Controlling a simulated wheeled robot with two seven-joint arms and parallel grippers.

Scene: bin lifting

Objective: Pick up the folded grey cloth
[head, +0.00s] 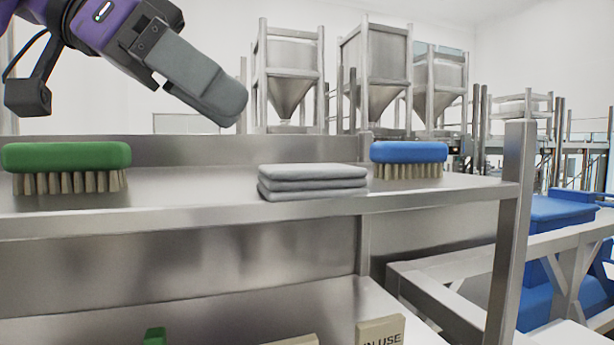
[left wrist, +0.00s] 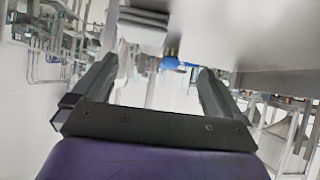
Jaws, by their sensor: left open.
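The folded grey cloth (head: 313,181) lies as a flat stack of layers at the front edge of the steel shelf, between a green brush and a blue brush. My left gripper (head: 225,106) is above and to the left of the cloth, apart from it, pointing down to the right. In the left wrist view my left gripper (left wrist: 158,66) is open, its two fingers spread with nothing between them. Grey layers that look like the cloth (left wrist: 143,24) show there beyond the fingertips, near the top. My right gripper is not in view.
The green brush (head: 67,168) is on the shelf (head: 215,187) at left; the blue brush (head: 408,158) is close right of the cloth. A steel post (head: 510,230) stands at the right. A lower shelf holds a sign (head: 380,331). Bare shelf lies left of the cloth.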

